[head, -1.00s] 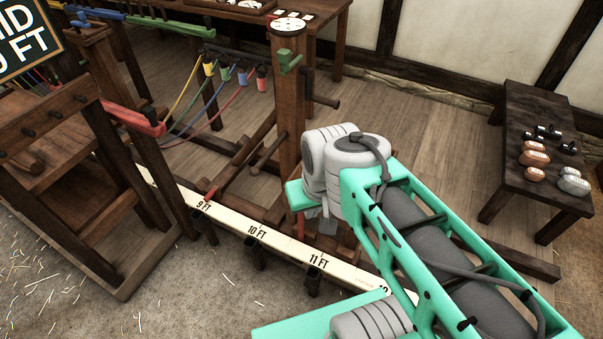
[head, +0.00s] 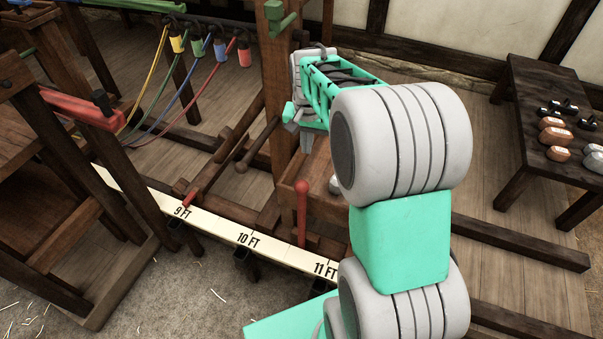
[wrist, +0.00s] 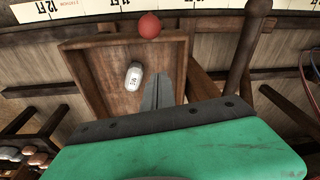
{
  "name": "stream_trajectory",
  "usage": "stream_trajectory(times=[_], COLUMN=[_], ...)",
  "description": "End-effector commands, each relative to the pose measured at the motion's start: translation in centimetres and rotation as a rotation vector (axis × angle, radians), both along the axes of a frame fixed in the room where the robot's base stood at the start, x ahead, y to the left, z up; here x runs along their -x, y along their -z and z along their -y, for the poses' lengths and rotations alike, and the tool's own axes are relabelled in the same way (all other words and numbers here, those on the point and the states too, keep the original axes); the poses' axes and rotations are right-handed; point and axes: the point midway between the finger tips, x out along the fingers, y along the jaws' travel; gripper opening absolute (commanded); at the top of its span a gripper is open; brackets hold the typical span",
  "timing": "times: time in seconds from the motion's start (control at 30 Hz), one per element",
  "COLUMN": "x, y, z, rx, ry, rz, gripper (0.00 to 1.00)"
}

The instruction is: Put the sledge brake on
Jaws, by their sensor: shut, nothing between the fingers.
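A red-knobbed lever (head: 302,202), apparently the sledge brake, stands upright at the front of the wooden sledge (head: 330,208). In the wrist view its round red knob (wrist: 149,26) is seen end-on, beside the rim of the sledge's box (wrist: 95,75). My gripper (head: 306,145) points down above and behind the lever, apart from it. In the wrist view the grey fingers (wrist: 158,90) are together over the box, with nothing between them. My arm hides the sledge's right part in the head view.
A pale weight (wrist: 133,76) lies in the box. A wooden bar with a rounded end (head: 243,165) slants left of the post (head: 287,75). A marked white rail (head: 240,237) runs in front. A dark bench (head: 535,110) with several weights stands right. Coloured ropes hang left.

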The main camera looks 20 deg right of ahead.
Motion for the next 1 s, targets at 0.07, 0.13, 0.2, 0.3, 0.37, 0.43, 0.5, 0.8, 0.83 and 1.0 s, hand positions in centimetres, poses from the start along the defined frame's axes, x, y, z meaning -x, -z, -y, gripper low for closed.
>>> stream_trajectory(times=[0.07,0.13,0.2,0.3,0.37,0.43,0.5,0.8,0.83,1.0], x=[0.0,0.0,-0.1,-0.3,-0.5,-0.7,-0.9,1.0,1.3,2.0], y=[0.1,0.6,1.5,3.4,4.7,6.2,7.8,9.3,9.2,9.1], z=[0.0,0.0,0.1,0.2,0.3,0.4,0.5,-1.0,-1.2,-1.5], rx=[0.0,0.0,0.0,-0.001,-0.001,-0.001,-0.001,0.0,0.0,0.0], ry=[-0.001,-0.001,-0.001,0.0,0.0,0.0,0.001,-0.001,0.0,0.002], rz=[-0.001,-0.002,-0.002,-0.004,-0.004,-0.004,-0.004,0.002,0.002,0.001], gripper=[0.0,0.0,0.0,0.0,0.0,0.0,0.0,0.0,0.0,0.0])
